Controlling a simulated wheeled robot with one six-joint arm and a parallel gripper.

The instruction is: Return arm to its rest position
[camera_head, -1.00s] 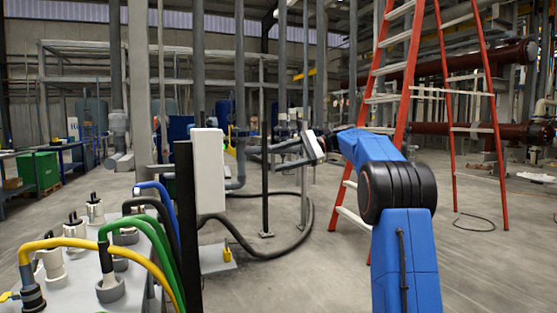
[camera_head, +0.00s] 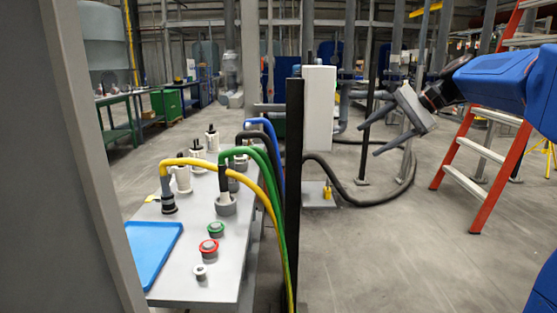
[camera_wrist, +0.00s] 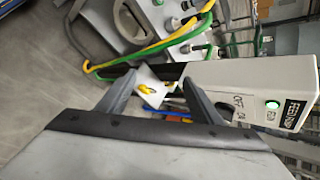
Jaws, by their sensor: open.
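My gripper (camera_head: 377,122) is at the end of my blue arm, in the right half of the head view. Its two grey fingers are spread apart and point left, with nothing between them. In the wrist view my gripper (camera_wrist: 155,78) also shows open and empty. The arm is raised above the floor, clear of the white control box (camera_head: 319,108) on its black post. In the wrist view the box (camera_wrist: 245,100) lies right of the fingers, with a green lit button (camera_wrist: 273,104) and a partly readable "FEED PUMP" label.
A grey bench (camera_head: 190,265) with plugged cables, red and green buttons and a blue tray (camera_head: 150,250) stands at left. A red stepladder (camera_head: 502,175) stands behind my arm. A black hose (camera_head: 350,195) lies on the floor.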

